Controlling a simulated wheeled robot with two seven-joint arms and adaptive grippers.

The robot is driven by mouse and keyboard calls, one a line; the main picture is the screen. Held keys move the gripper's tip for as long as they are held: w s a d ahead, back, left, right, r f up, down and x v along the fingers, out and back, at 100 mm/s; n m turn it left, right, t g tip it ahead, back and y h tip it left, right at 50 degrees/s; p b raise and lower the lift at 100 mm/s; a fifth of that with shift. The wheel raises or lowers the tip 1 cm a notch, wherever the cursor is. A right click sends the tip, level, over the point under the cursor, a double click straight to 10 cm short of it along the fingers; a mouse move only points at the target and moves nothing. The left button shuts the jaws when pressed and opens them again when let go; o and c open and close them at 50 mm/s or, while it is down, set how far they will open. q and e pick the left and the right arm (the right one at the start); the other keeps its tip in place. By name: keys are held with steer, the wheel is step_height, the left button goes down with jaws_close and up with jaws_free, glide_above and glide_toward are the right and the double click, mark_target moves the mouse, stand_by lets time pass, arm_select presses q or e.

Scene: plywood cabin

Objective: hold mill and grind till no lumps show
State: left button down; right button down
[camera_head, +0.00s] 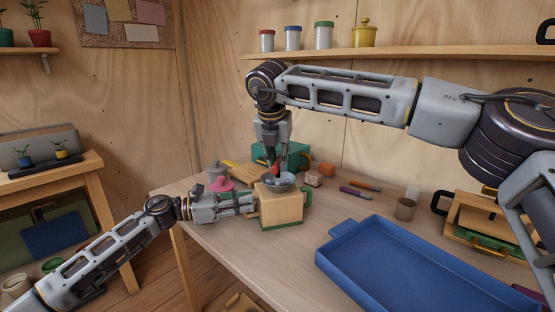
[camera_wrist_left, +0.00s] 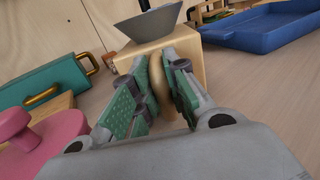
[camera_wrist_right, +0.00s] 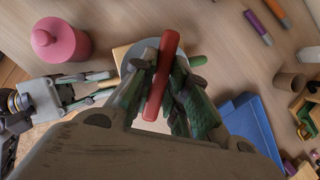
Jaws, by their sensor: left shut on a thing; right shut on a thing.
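The mill (camera_head: 281,210) is a pale wooden box with a green base and a grey hopper bowl (camera_head: 283,182) on top, standing upright on the table. My left gripper (camera_head: 250,203) reaches in from the left and is shut on a rounded wooden part (camera_wrist_left: 156,76) on the box's side. My right gripper (camera_head: 275,163) comes from above and is shut on a red handle (camera_wrist_right: 163,75) over the hopper. The hopper's inside is mostly hidden by the right fingers and handle, so I cannot tell whether lumps lie in it.
A pink lidded pot (camera_wrist_right: 62,40) stands left of the mill. A teal box (camera_head: 294,155) is behind. A large blue tray (camera_head: 342,243) lies to the right, with pens (camera_head: 357,192) and a cup (camera_head: 405,209) nearby. Bare tabletop lies in front of the mill.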

steer(key=shift+n, duration=0.5)
steer(key=n+y, duration=0.2)
steer(key=n, duration=0.3)
steer(key=shift+d, duration=0.1)
steer(key=n+y, duration=0.1)
steer(key=n, duration=0.2)
steer(key=n+g+y, duration=0.1)
steer(key=n, duration=0.2)
steer(key=shift+d+n, duration=0.15)
steer(key=shift+n, duration=0.25)
steer(key=n+g, duration=0.1)
steer(key=n, duration=0.1)
steer(key=n+g+y, duration=0.1)
steer(key=n, duration=0.2)
steer(key=shift+w, duration=0.15)
steer(key=shift+w+d+n+g+y, duration=0.15)
steer(key=shift+n+g, duration=0.25)
steer(key=shift+n, duration=0.75)
steer(key=shift+s+a+n+g+y, duration=0.1)
steer(key=shift+n+g+y, duration=0.25)
steer(key=shift+n, duration=0.8)
steer(key=shift+w+n, duration=0.1)
steer(key=shift+n, duration=0.2)
steer(key=c, duration=1.4)
jaws_free()
